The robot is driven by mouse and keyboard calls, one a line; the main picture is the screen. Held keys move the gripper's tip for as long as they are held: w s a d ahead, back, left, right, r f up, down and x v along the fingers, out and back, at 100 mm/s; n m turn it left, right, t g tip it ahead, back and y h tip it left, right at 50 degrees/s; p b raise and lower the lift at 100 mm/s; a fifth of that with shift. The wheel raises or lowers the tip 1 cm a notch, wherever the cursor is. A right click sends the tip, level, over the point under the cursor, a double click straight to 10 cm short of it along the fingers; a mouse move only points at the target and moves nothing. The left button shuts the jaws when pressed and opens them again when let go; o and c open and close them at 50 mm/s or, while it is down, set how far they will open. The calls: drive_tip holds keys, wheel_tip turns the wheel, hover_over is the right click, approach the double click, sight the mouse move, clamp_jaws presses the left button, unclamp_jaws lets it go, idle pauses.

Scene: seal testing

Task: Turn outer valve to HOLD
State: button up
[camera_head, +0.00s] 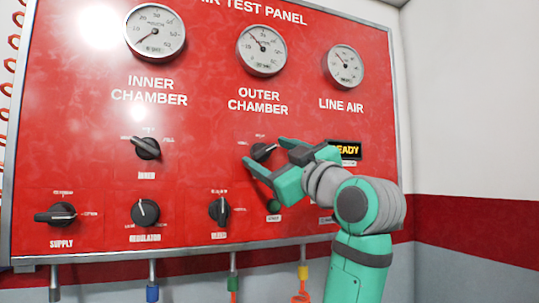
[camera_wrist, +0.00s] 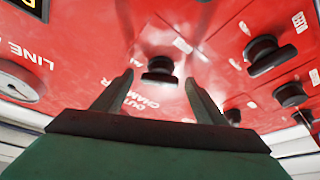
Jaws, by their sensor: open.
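The outer valve is a black knob (camera_head: 263,151) on the red panel, below the OUTER CHAMBER label and gauge. Its handle slants up to the right in the head view. Small white labels sit around it, too small to read surely. In the wrist view the knob (camera_wrist: 159,70) shows ahead, between and just beyond the fingertips. In the wrist view my gripper (camera_wrist: 164,78) holds nothing. I cannot tell whether a finger touches the knob.
The inner knob (camera_head: 147,148) is to the left at similar height. Below are the supply knob (camera_head: 55,214), regulator knob (camera_head: 145,212) and another knob (camera_head: 219,209). A lit display (camera_head: 346,150) reads READY, partly covered.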

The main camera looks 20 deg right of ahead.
drive_tip(key=shift+w+r, duration=0.1)
drive_tip(key=shift+w, duration=0.1)
drive_tip(key=c, duration=1.1)
drive_tip(key=shift+o, duration=0.2)
drive_tip(key=shift+n, duration=0.4)
drive_tip(key=n+g+y, duration=0.1)
drive_tip(key=n, duration=0.2)
drive_tip(key=n+g+y, duration=0.1)
drive_tip(key=n, duration=0.1)
drive_tip(key=shift+d+r+n, duration=0.15)
drive_tip(key=shift+n, duration=0.25)
drive_tip(key=n+g, duration=0.1)
drive_tip(key=n, duration=0.2)
drive_tip(key=n+g, duration=0.1)
drive_tip(key=n, duration=0.2)
drive_tip(key=shift+r+n+g, duration=0.2)
drive_tip(key=shift+n+g, duration=0.1)
drive_tip(key=shift+n, duration=0.1)
